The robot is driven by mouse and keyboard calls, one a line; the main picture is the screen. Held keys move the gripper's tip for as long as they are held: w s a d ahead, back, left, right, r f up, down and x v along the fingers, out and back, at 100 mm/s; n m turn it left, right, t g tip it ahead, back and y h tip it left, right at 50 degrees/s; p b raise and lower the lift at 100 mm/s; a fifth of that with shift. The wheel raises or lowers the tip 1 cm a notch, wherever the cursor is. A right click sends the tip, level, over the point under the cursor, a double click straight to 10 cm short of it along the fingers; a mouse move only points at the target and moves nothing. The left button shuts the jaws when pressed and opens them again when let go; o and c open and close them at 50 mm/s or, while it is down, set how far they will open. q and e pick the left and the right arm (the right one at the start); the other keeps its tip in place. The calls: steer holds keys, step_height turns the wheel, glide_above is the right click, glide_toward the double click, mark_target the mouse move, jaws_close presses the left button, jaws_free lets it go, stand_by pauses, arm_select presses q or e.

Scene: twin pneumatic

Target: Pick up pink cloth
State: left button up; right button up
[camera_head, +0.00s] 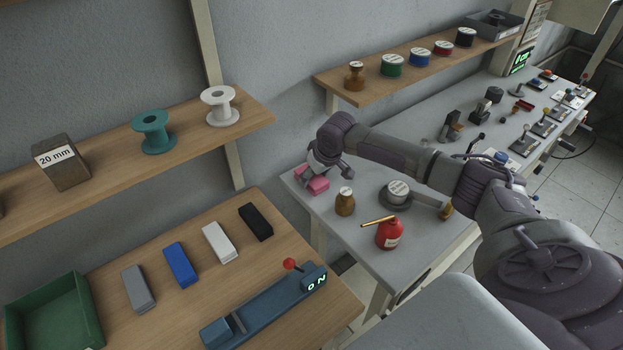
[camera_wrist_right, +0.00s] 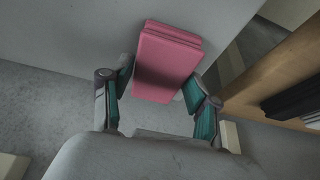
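The pink cloth (camera_head: 314,182) lies folded at the left corner of the grey workbench (camera_head: 432,242), partly hidden by my right gripper (camera_head: 328,168) in the head view. In the right wrist view the folded pink cloth (camera_wrist_right: 166,62) is ahead of my right gripper (camera_wrist_right: 159,107). The two fingers are spread apart, with the near end of the cloth between them. I cannot tell whether they touch it. My left gripper is not in view.
A brown bottle (camera_head: 345,201), a labelled round tin (camera_head: 397,192) and a red oil can (camera_head: 389,234) stand close to the cloth. A wooden shelf (camera_head: 420,62) with several tins is above. A wooden table (camera_head: 180,318) with coloured blocks is at the left.

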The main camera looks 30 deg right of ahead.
mark_target(317, 178)
steer(key=c, duration=0.6)
steer(key=shift+o, duration=0.2)
steer(key=shift+r, duration=0.4)
steer(key=r, duration=0.1)
steer(key=r+b, duration=0.1)
steer(key=r, duration=0.1)
steer(key=shift+s+d+r, duration=0.25)
steer(key=shift+d+r, duration=0.05)
steer(key=s+d+r+b, duration=0.2)
steer(key=s+d+r, duration=0.3)
steer(key=s, duration=0.4)
steer(key=shift+s+d+r+b, duration=0.15)
steer(key=shift+d+r+b, duration=0.2)
steer(key=shift+r, duration=0.5)
